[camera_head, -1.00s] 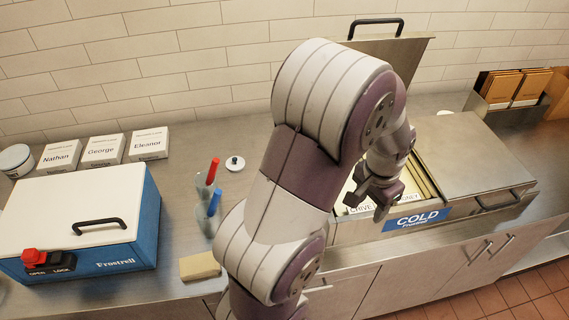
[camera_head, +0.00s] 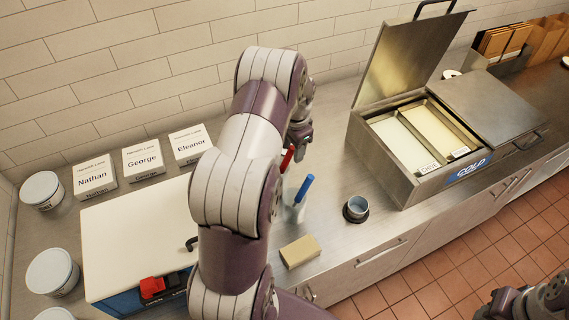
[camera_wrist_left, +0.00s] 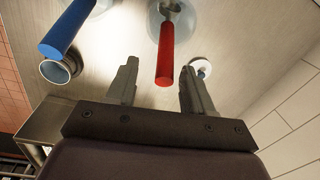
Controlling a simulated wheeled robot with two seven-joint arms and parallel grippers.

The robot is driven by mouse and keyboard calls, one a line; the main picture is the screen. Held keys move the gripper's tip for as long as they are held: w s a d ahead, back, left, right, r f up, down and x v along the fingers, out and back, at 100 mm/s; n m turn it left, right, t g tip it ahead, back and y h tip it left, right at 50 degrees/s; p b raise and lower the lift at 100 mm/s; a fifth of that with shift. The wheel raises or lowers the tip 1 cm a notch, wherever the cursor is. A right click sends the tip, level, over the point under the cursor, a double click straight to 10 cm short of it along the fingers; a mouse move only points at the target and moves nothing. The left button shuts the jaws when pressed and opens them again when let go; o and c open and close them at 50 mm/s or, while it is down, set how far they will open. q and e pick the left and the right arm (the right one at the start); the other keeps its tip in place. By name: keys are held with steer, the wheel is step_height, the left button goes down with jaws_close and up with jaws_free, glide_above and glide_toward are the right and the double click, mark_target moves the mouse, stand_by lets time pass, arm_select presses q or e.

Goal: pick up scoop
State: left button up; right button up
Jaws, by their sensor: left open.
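Two handled tools stand in clear holders on the steel counter, one with a red handle (camera_head: 287,159) and one with a blue handle (camera_head: 304,188). I cannot tell which is the scoop, as their lower ends are unclear. My left gripper (camera_head: 301,140) is open and empty above and beside the red handle. In the left wrist view, the red handle (camera_wrist_left: 165,55) appears between the open fingers, pointing toward the palm, with no visible contact. The blue handle (camera_wrist_left: 66,30) lies off to the left there. Part of my right gripper (camera_head: 525,303) shows at the lower right edge.
A small metal cup (camera_head: 356,208) stands right of the blue handle. A tan block (camera_head: 300,251) lies near the front edge. The open cold box (camera_head: 370,150) is at right, the white-lidded cooler (camera_head: 135,240) at left. Name boxes (camera_head: 143,158) line the wall. A small white lid (camera_wrist_left: 202,68) lies nearby.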

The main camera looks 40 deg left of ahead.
mark_target(288, 158)
arm_select(q)
steer(key=shift+s+a+f+p, duration=0.25)
steer(key=shift+f+p, duration=0.3)
steer(key=shift+p, duration=0.05)
steer(key=shift+s+a+f+p, duration=0.2)
steer(key=shift+s+f+p, duration=0.05)
steer(key=shift+f+p, duration=0.3)
steer(key=f, duration=0.2)
steer(key=shift+s+a+f, duration=0.1)
steer(key=shift+a+f, duration=0.15)
steer(key=shift+f, duration=0.1)
steer(key=shift+d+f, duration=0.1)
steer(key=shift+f, duration=0.05)
steer(key=shift+d, duration=0.25)
steer(key=shift+c, duration=1)
steer(key=c, duration=0.8)
steer(key=shift+o, duration=0.2)
